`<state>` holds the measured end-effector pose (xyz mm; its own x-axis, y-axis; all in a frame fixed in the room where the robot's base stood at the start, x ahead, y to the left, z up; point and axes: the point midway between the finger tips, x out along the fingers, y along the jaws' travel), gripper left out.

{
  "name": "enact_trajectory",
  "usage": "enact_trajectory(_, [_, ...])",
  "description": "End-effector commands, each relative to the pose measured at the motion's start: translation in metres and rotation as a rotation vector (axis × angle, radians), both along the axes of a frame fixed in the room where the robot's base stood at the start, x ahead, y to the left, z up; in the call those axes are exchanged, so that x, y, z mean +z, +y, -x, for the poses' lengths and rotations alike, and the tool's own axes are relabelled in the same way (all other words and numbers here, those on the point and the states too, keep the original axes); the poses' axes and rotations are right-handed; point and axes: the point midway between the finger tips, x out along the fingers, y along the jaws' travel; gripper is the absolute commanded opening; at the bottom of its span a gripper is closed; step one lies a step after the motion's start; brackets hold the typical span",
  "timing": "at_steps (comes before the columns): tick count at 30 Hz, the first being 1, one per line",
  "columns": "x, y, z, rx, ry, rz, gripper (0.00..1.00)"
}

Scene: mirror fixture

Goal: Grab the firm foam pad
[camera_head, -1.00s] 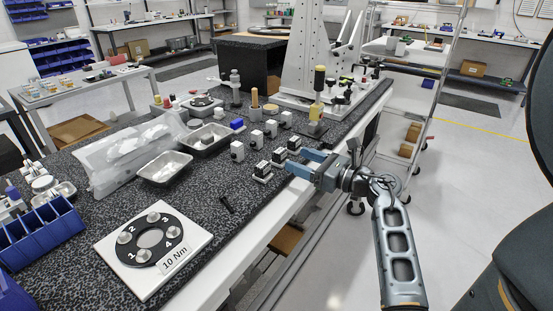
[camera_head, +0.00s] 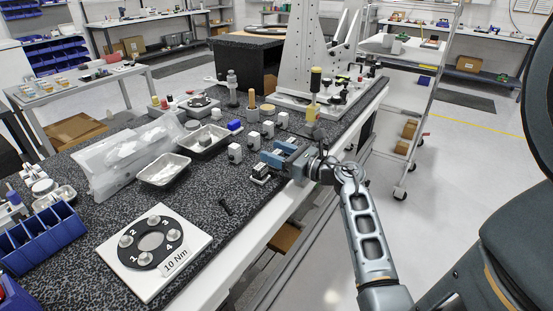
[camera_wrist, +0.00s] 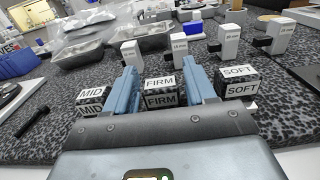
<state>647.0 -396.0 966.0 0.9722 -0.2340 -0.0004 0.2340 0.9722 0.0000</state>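The firm foam pad (camera_wrist: 160,101) is a small dark block with white FIRM labels on its top and front, in the middle of the wrist view. My gripper (camera_wrist: 160,70) is open, with one blue finger on each side of this pad and narrow gaps visible. In the head view my gripper (camera_head: 274,153) reaches over the bench edge and mostly hides the pad. The pad labelled MID (camera_wrist: 91,101) sits just outside the left finger. The pad labelled SOFT (camera_wrist: 240,84) sits just outside the right finger.
Several white blocks with dark fronts, such as this one (camera_wrist: 228,40), stand behind the pads. Metal trays (camera_head: 164,169) and a bagged item (camera_head: 118,160) lie farther left. A black bolt (camera_head: 225,207) and a 10 Nm plate (camera_head: 150,250) lie nearer on the speckled bench.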

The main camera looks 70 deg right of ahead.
Motion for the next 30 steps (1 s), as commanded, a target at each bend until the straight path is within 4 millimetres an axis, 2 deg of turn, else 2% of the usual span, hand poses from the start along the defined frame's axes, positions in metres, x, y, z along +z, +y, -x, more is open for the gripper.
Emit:
enact_trajectory(1, [0.0, 0.0, 0.0, 0.0, 0.0, 0.0, 0.5])
enact_trajectory(13, [0.0, 0.0, 0.0, 0.0, 0.0, 0.0, 0.12])
enact_trajectory(23, [0.004, 0.0, 0.0, 0.0, -0.001, 0.002, 0.12])
enact_trajectory(26, [0.011, 0.0, 0.0, 0.001, -0.001, 0.002, 0.12])
enact_trajectory(30, [0.032, 0.0, -0.001, 0.001, -0.003, 0.006, 0.12])
